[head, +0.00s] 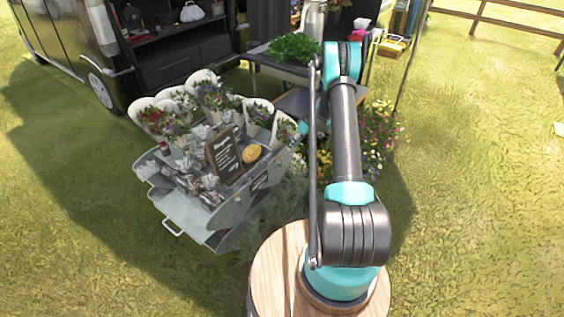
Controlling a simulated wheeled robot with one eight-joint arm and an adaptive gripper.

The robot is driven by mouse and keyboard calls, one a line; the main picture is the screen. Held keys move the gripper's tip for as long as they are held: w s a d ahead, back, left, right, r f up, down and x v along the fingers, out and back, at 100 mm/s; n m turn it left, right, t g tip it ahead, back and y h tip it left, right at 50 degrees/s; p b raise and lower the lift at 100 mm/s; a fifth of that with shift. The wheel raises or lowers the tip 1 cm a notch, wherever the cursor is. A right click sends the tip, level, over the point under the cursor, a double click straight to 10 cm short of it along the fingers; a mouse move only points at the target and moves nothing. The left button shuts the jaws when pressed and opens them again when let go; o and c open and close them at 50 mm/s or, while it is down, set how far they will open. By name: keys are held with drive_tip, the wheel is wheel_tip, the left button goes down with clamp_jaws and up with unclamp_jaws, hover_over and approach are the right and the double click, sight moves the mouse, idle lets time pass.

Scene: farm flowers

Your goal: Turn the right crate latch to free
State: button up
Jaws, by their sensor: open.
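A grey, crate-like flower cart (175,212) stands left of my arm. I cannot make out a right crate latch on it at this size. A small pale handle (172,229) sticks out at the cart's lower left front. My arm rises from the round wooden top and reaches away toward the back. My gripper cannot be made out; the far end of the arm is hidden behind its own links.
The cart holds wrapped bouquets (211,92), a dark chalkboard sign (223,156) and a yellow round item (251,153). A dark van (72,42) stands behind left. A table with green plants (293,47) is behind the arm. Grass at right is open.

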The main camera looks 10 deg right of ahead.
sight(282, 160)
drive_tip(key=x, duration=1.3)
drive_tip(key=shift+a, duration=0.1)
clamp_jaws()
